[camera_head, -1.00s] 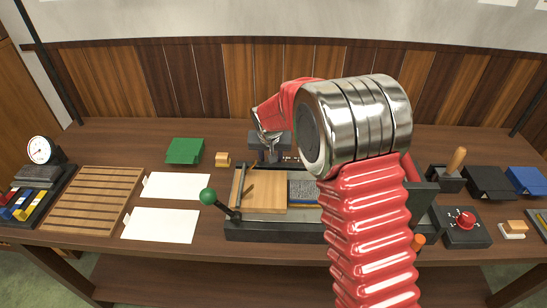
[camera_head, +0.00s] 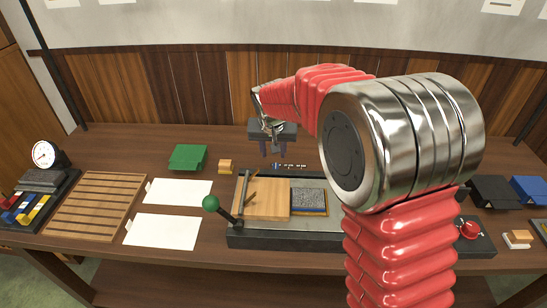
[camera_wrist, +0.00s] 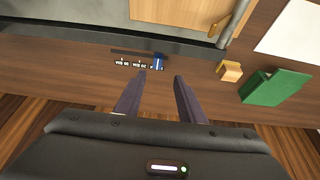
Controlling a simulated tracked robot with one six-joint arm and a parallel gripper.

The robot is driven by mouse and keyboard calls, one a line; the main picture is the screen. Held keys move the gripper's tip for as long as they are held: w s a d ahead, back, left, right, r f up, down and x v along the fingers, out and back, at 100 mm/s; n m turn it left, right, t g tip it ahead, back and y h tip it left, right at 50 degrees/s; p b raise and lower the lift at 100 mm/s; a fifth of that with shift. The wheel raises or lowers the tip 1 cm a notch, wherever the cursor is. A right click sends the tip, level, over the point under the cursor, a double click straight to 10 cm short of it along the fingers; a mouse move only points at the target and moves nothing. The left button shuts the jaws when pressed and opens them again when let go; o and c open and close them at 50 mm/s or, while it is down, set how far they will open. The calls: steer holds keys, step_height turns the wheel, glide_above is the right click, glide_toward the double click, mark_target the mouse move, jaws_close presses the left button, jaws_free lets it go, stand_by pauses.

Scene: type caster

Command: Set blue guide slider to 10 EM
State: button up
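The blue guide slider (camera_wrist: 158,62) shows in the wrist view at the right end of a row of small white-lettered labels (camera_wrist: 131,64), beside a thin dark track (camera_wrist: 137,53). In the head view the small blue slider (camera_head: 276,166) is at the left end of that row, behind the press bed. My gripper (camera_wrist: 159,75) is open and empty, its two fingers apart, with the slider seen between and just past the fingertips. In the head view my gripper (camera_head: 270,152) hangs behind the slider. The label lettering is too small to read surely, and contact is not visible.
The press bed with a wooden block (camera_head: 263,199) and a grey type block (camera_head: 309,198) lies in front. A green-knobbed lever (camera_head: 211,203) stands at its left. A small wooden block (camera_head: 226,166) and a green object (camera_head: 188,157) lie left of my gripper.

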steer(key=v, duration=0.3)
steer(key=shift+s+r, duration=0.1)
steer(key=shift+r, duration=0.05)
stand_by(0.5)
steer(key=s+f, duration=0.1)
steer(key=s+f+n+g, duration=0.1)
steer(key=shift+s+d+f, duration=0.2)
steer(key=shift+s, duration=0.1)
steer(key=shift+n+g, duration=0.4)
steer(key=shift+n, duration=0.1)
steer(key=s, duration=0.1)
steer(key=s+d, duration=0.1)
steer(key=s, duration=0.3)
steer(key=shift+s+d, duration=0.2)
steer(key=shift+d, duration=0.2)
steer(key=s+d+r+t, duration=0.1)
steer(key=s+d+r, duration=0.2)
steer(key=s, duration=0.5)
steer(key=s+d+r+t, duration=0.1)
steer(key=s+d+r, duration=0.2)
steer(key=s, duration=0.6)
steer(key=s+d+r+m, duration=0.1)
steer(key=s+d+r, duration=0.3)
steer(key=s, duration=0.5)
steer(key=shift+d+t, duration=0.4)
steer(key=shift+d, duration=0.75)
